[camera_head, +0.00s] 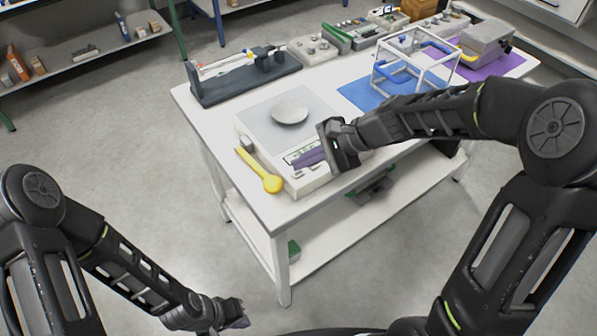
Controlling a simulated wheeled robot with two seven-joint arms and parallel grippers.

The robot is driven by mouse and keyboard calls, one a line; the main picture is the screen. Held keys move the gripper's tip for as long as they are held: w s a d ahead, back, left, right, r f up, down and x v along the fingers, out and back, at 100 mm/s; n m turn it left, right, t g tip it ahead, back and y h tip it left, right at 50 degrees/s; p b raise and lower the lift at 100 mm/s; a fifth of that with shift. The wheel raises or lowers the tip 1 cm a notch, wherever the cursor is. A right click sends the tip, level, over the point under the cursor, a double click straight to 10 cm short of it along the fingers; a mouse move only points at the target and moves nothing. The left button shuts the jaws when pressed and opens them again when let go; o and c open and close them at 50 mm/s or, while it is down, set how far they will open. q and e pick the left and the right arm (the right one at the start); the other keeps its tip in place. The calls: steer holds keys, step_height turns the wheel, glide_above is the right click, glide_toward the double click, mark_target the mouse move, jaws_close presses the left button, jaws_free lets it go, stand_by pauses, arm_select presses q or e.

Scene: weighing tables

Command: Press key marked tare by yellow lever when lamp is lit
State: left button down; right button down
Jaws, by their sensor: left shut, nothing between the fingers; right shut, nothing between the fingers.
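A white weighing scale (248,128) with a round metal pan (290,112) stands at the table's near left. A yellow lever (262,172) lies along the left of its front panel, its round end toward me. The gripper hides part of the panel; I cannot read a tare key or make out a lit lamp. My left gripper (238,318) is shut and empty, low in front of the table.
The white table (190,100) also holds a dark tray-like device (240,82) at the back left. A wire-frame cube (415,58) stands on a blue mat (358,92), with a grey machine (485,42) at the far right. Floor left of the table is clear.

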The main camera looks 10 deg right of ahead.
mark_target(303, 174)
steer(key=shift+f, duration=0.1)
steer(key=shift+f+b, duration=0.3)
steer(key=shift+b, duration=0.1)
steer(key=shift+f+b, duration=0.35)
steer(key=shift+f, duration=0.05)
stand_by(0.4)
stand_by(0.4)
steer(key=shift+r+p, duration=0.7)
steer(key=shift+r, duration=0.15)
step_height(303, 174, up, 5)
steer(key=p, duration=0.4)
stand_by(0.7)
